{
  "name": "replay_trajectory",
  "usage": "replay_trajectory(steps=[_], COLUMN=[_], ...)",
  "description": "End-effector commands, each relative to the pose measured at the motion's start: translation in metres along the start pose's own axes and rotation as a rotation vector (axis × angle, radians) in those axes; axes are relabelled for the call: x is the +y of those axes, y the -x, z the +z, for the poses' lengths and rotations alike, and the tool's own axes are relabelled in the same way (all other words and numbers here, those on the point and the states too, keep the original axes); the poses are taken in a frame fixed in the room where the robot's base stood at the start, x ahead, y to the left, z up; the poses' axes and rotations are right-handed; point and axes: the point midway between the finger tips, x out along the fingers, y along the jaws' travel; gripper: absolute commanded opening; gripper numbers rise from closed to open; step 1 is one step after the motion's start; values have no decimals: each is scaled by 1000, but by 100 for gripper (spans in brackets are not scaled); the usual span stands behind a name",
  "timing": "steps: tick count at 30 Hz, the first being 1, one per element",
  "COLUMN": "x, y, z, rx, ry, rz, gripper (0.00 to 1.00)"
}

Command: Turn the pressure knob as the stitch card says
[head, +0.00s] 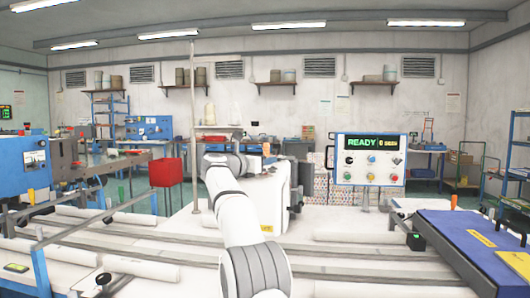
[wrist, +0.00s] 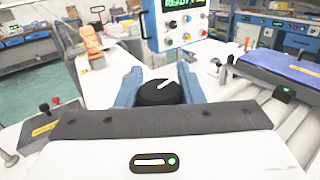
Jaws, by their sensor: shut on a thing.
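A black round knob (wrist: 160,94) with a white pointer line shows in the middle of the wrist view. The pointer slants toward the upper right. My gripper (wrist: 159,82) has its two blue fingers on the left and right sides of the knob and is shut on it. In the head view my white arm reaches forward to the white machine (head: 268,200); the knob and the fingertips cannot be made out there. I cannot make out a readable stitch card in either view.
A control panel (head: 369,160) with a green READY display, coloured buttons and knobs stands right of the machine. A blue padded table (head: 490,245) is at the right. White rolls and rails lie across the front. A red box (head: 165,172) stands at left.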

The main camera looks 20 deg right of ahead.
Motion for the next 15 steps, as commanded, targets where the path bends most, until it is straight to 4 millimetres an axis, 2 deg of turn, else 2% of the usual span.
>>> replay_trajectory(steps=[15], x=[-3], y=[-2], z=[-4], rx=[3], ry=[3], rz=[-61], gripper=[11])
